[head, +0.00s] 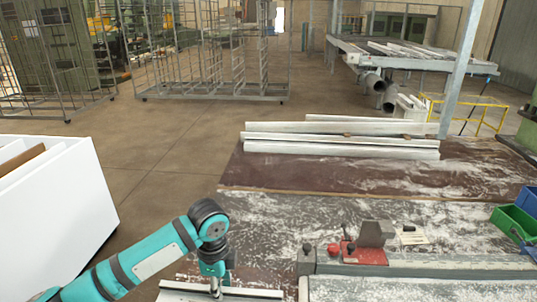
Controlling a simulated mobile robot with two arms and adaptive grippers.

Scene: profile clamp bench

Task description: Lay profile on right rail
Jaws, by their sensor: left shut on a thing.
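A pale profile (252,293) lies across the bottom edge of the head view, and only part of it shows. My left gripper (215,286) comes down on it from above and is shut on it. The fingertips are small and partly hidden. A grey rail (455,265) and a paler bar (420,290) in front of it run to the right on the bench. The held profile is left of them, with a gap between. I cannot tell whether it touches the bench. My right gripper is out of view.
A red clamp block (366,255) with a grey top sits at the rail. Several white profiles (340,148) lie at the back of the dusty bench (290,215). A green bin (515,222) stands at the right edge, a white box (60,210) at left.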

